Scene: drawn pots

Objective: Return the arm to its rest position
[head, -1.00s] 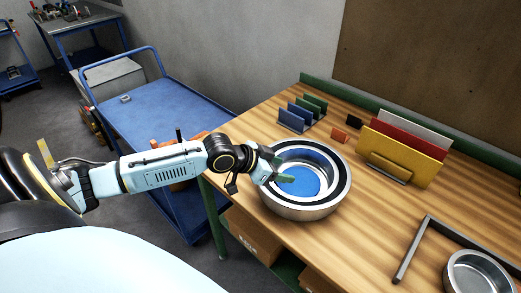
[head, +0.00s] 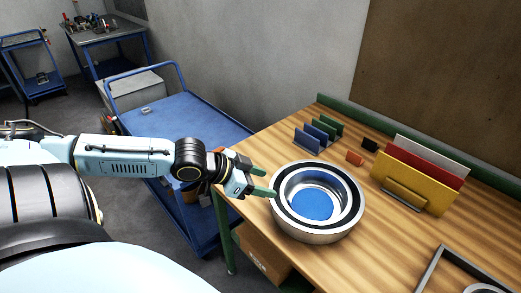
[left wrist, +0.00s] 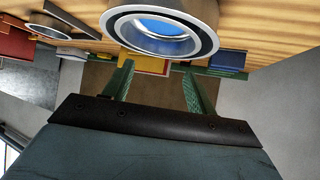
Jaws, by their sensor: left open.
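My left gripper (head: 264,181) is open and empty, with green fingers, at the left of the nested pots on the wooden table. In the left wrist view its two fingers (left wrist: 158,90) are spread with nothing between them. The outer metal pot (head: 315,232) stands upright on the table. Inside it sits a smaller metal pot (head: 291,187) with a blue bottom (head: 312,204). The pots also show at the top of the left wrist view (left wrist: 150,42). In the head view the fingertips are close to the pot's rim; I cannot tell whether they touch. My right gripper is not in view.
The wooden table (head: 375,260) holds a rack of yellow, red and grey boards (head: 412,178), small blue and green dividers (head: 317,138), an orange block (head: 355,159) and a grey metal frame (head: 437,267). A blue cart (head: 178,112) stands left of the table.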

